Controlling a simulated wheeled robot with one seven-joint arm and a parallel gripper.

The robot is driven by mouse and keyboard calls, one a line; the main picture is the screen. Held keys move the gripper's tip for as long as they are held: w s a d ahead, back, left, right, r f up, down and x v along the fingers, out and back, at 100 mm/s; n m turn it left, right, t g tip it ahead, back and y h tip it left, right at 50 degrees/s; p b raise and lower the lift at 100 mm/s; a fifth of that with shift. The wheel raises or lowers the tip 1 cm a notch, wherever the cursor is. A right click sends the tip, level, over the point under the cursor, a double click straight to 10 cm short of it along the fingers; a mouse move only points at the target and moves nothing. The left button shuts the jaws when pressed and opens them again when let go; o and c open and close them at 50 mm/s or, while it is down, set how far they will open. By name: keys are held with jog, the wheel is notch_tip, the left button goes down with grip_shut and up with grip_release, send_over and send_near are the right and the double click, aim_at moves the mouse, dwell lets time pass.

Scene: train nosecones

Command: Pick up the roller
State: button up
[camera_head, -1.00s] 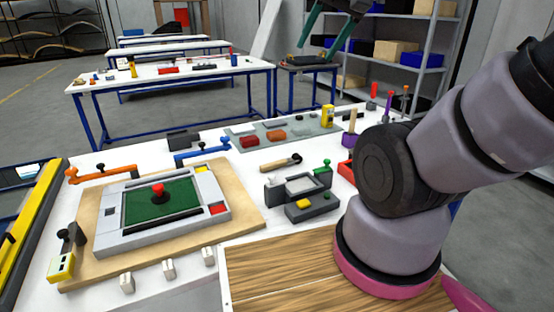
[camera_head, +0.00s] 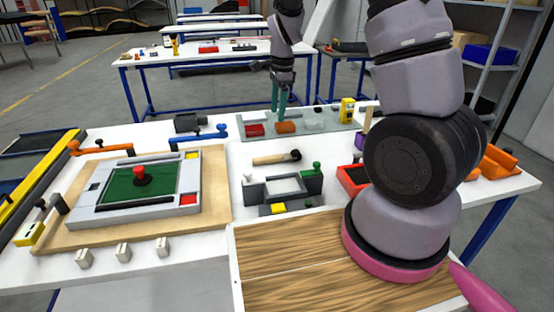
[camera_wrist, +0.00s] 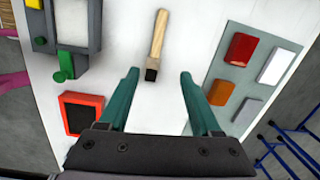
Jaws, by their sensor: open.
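The roller (camera_head: 272,159), with a wooden handle and a dark end, lies on the white table in the head view, its dark end to the right. In the wrist view the roller (camera_wrist: 158,42) lies beyond the fingertips, with its dark end nearest, roughly between the two fingers. My gripper (camera_head: 278,100) points down over the back of the table, behind the roller. In the wrist view my gripper (camera_wrist: 158,75) shows two teal fingers wide apart with nothing held. The fingers look apart from the roller; the exact height is unclear.
A grey mat (camera_head: 335,121) with coloured blocks lies behind the roller. A grey fixture (camera_head: 284,188) with a green knob stands in front. A red tray (camera_wrist: 84,112) is close to one finger in the wrist view. A framed green panel (camera_head: 140,187) lies left.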

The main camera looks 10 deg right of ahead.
jog(key=m, duration=0.1)
send_over(276, 156)
jog(key=shift+g+h, duration=0.3)
jog(key=shift+h, duration=0.1)
jog(key=f, duration=0.7)
jog(key=w+f, duration=0.1)
jog(key=f, duration=0.2)
jog(key=shift+d+f, duration=0.15)
jog(key=shift+f, duration=0.1)
jog(key=shift+s+a+f, duration=0.1)
jog(key=shift+s+f, duration=0.1)
jog(key=shift+f, duration=1.35)
jog(key=shift+s+a+f, duration=0.1)
jog(key=shift+s+f, duration=0.05)
jog(key=shift+f, duration=1.35)
jog(key=shift+c, duration=0.3)
grip_shut()
